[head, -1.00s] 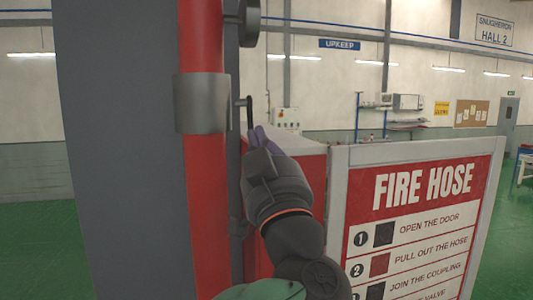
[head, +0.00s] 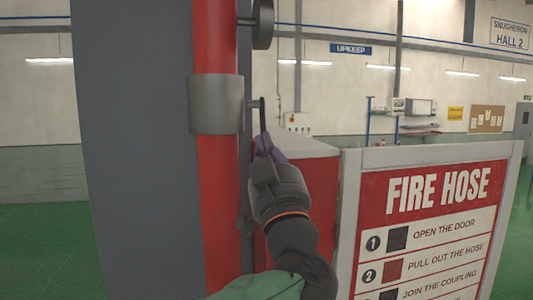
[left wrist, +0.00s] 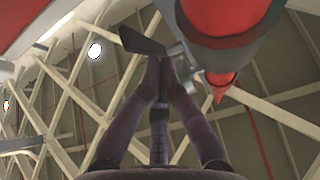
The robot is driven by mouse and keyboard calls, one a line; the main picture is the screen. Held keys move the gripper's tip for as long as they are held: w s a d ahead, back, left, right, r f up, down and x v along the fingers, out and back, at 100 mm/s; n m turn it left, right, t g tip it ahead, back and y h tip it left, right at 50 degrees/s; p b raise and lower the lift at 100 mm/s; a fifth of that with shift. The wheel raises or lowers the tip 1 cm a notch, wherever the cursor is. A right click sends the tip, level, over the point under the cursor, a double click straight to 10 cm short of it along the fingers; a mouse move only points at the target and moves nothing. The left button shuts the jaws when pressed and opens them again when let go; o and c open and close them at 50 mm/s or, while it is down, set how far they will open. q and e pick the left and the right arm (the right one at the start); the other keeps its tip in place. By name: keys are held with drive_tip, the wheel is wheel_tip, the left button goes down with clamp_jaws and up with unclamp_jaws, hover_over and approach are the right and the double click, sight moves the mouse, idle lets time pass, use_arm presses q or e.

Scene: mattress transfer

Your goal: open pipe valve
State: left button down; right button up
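A red vertical pipe (head: 216,180) runs up a grey column in the head view, with a grey collar (head: 216,104) around it. A short stem sticks out to the right of the collar and carries a thin dark valve handle (head: 262,112) that hangs down. My left gripper (head: 265,146) is at the handle's lower end, its purple fingers pointing up. In the left wrist view the fingers (left wrist: 160,66) come together at the dark handle (left wrist: 142,41), beside the red pipe (left wrist: 222,18); they look closed on its edge. My right gripper is out of view.
A dark round knob (head: 263,24) stands out from the pipe above the collar. A red cabinet (head: 308,170) is behind my left gripper. A FIRE HOSE sign board (head: 430,215) fills the right foreground. Green floor is open at the far left.

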use_arm(q)
drive_tip(key=w+b, duration=0.1)
drive_tip(key=w+f+t+b, duration=0.1)
drive_tip(key=b, duration=0.1)
drive_tip(key=shift+a+f+t, duration=0.2)
drive_tip(key=shift+a+t, duration=0.05)
drive_tip(key=shift+t, duration=0.05)
drive_tip(key=shift+s, duration=0.1)
